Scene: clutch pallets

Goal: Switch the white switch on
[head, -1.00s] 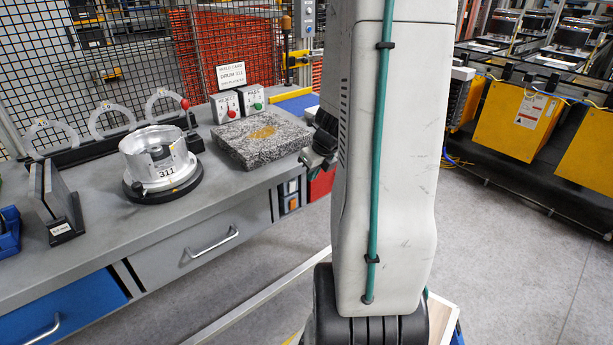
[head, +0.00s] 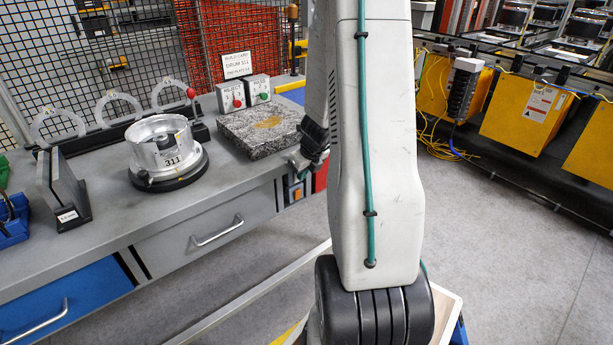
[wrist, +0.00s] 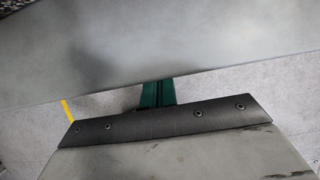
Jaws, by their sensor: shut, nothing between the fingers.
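A small switch panel is set in the bench front below the stone plate. Its orange switch (head: 297,194) shows in the head view. The white switch (head: 296,179) above it is small and partly shadowed, and I cannot tell its position. My gripper (head: 298,163) is shut and empty. It appears just above the panel, by the bench's right front edge, partly hidden behind my arm. I cannot tell whether it touches anything.
The grey bench (head: 110,215) carries a granite plate (head: 262,130), a metal drum (head: 165,150) marked 311, and two button boxes (head: 257,90). Mesh fencing stands behind. Open floor (head: 510,260) lies at right, before yellow boxes (head: 525,112).

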